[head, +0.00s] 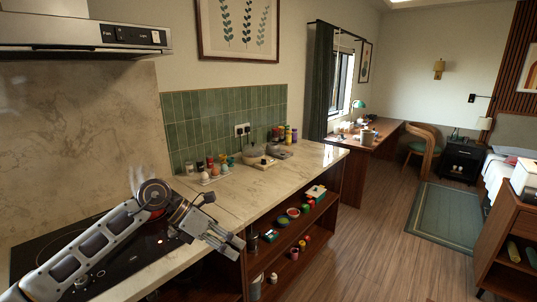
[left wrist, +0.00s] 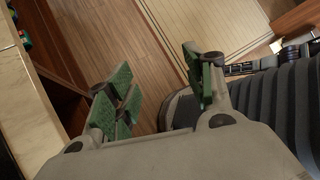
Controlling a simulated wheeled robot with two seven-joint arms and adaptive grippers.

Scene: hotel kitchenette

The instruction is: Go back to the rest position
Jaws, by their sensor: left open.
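My left gripper (head: 232,243) reaches in from the left in the head view, over the front edge of the counter beside the cooktop. It is empty. In the left wrist view its green-padded fingers (left wrist: 160,88) stand apart, with wooden floor between and beyond them. My right gripper is in neither view.
The black cooktop (head: 120,262) lies under my left arm. The stone counter (head: 245,187) holds small bottles and bowls along the green tiles. Open shelves (head: 290,240) below hold bowls and packets. A wooden cabinet (head: 510,240) stands at right. The floor (head: 390,250) between is clear.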

